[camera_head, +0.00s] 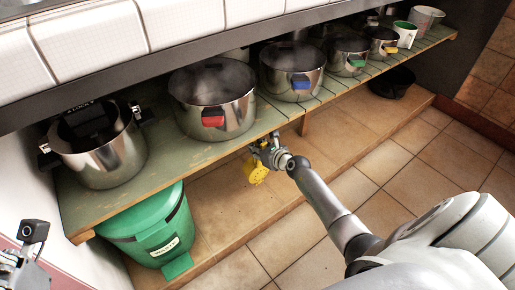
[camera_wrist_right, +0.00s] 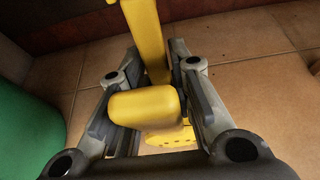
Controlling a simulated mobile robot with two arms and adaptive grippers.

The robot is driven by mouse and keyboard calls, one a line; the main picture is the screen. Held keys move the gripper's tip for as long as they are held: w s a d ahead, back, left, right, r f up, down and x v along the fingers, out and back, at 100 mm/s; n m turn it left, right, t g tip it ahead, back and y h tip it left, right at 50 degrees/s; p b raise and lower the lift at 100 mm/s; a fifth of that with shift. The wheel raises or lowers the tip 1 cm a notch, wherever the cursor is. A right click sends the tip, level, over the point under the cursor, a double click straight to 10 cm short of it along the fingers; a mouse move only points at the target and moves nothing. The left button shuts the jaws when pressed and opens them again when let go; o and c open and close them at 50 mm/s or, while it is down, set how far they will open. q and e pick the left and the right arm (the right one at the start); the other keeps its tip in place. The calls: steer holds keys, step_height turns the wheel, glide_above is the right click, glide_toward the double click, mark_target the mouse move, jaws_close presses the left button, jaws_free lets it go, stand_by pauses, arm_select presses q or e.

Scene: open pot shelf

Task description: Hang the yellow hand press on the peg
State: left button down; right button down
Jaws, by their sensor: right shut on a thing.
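The yellow hand press (camera_head: 257,173) hangs from my right gripper (camera_head: 265,152), just in front of the green shelf's front edge. In the right wrist view the press (camera_wrist_right: 145,108) sits between the two fingers, with a long yellow arm reaching up past them and a part with holes below. The right gripper is shut on it. Part of my left gripper (camera_head: 24,262) shows at the lower left corner of the head view; its fingers are not clear. I cannot make out a peg in either view.
The green plank shelf (camera_head: 167,163) carries several steel pots, including one with a red tag (camera_head: 240,118), and cups at the far end. A green lidded bin (camera_head: 150,222) stands below left. A black bowl (camera_head: 391,83) sits on the low ledge. The tiled floor in front is clear.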

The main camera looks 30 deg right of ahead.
steer(key=shift+r, duration=0.15)
steer(key=c, duration=1.3)
jaws_free()
steer(key=shift+o, duration=0.6)
steer(key=shift+s+f, duration=0.1)
steer(key=shift+f, duration=0.1)
steer(key=v, duration=1.2)
steer(key=shift+r, duration=0.1)
